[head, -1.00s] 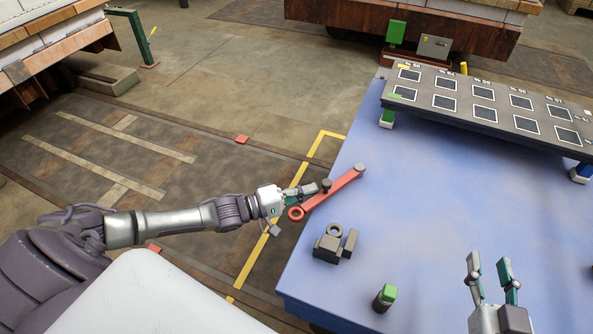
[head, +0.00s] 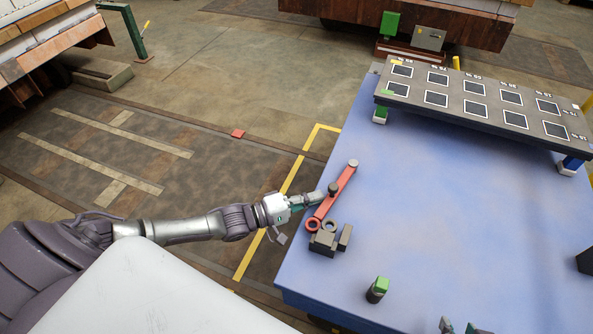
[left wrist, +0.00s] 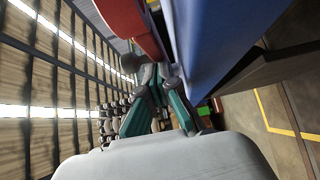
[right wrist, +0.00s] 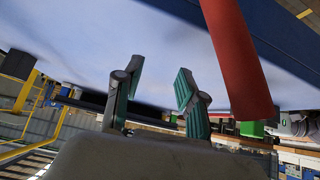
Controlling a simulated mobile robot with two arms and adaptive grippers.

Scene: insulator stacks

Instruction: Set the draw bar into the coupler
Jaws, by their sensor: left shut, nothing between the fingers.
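The red draw bar (head: 338,194) lies near the table's left edge, slanting up to the right, with a dark knob (head: 333,188) and a ring (head: 313,225) at its near end. The dark coupler (head: 323,243) sits by that ring; I cannot tell whether the ring touches or is inside it. My left gripper (head: 319,196) is shut and empty, its tips beside the knob. Bar and knob also show in the left wrist view (left wrist: 130,63), by the fingertips (left wrist: 160,75). My right gripper (right wrist: 157,80) is open and empty; its tips show at the head view's bottom edge (head: 459,326).
A green-topped post (head: 378,288) stands near the coupler. A panel with dark squares (head: 485,103) stands at the table's back. The blue table's (head: 450,210) middle is clear. A red bar-like shape (right wrist: 237,60) shows close in the right wrist view; I cannot tell what it is.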

